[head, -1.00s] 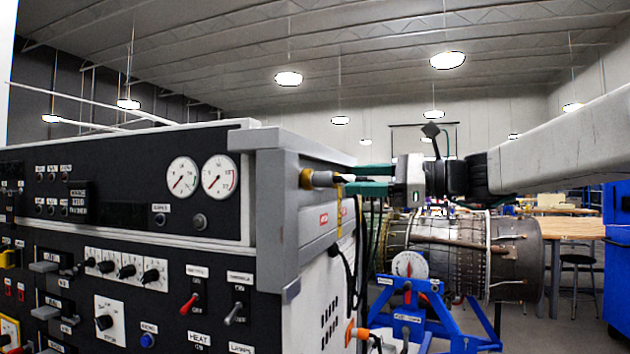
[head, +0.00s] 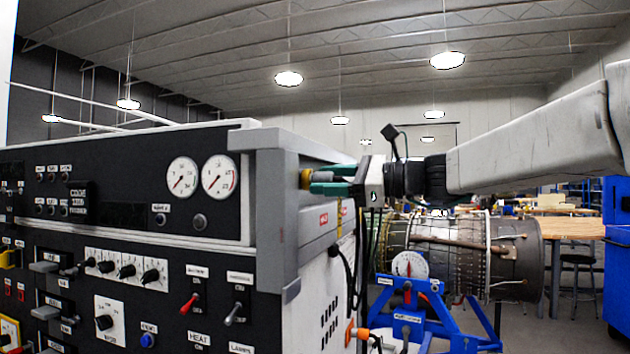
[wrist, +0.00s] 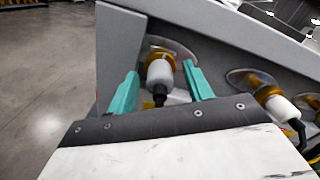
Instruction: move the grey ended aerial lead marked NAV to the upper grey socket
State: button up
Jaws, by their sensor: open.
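A pale grey-white lead end (wrist: 160,73) with a black cable boot sits in an amber-ringed socket (wrist: 158,52) on the side of the grey console. I cannot read a NAV mark on it. My gripper (wrist: 162,88) is open, with one green finger on each side of this lead end, apart from it as far as I can see. In the head view my gripper (head: 332,180) reaches the console's side from the right, and the amber ring (head: 305,178) shows just beyond the fingertips. I cannot tell which socket is the upper grey one.
A second pale plug (wrist: 283,108) with a dark cable sits in another amber-ringed socket to the right in the wrist view. Loose cables hang below my gripper. A blue stand (head: 420,315) with a turbine (head: 470,255) is behind. Open floor (wrist: 45,90) lies left.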

aim_at(334, 180)
grip_shut()
jog(key=shift+d, duration=0.1)
jog(key=shift+s+d, duration=0.15)
jog(key=shift+d, duration=0.2)
jog(key=shift+s+d, duration=0.1)
jog(key=shift+d, duration=0.15)
jog(key=shift+v, duration=1.4)
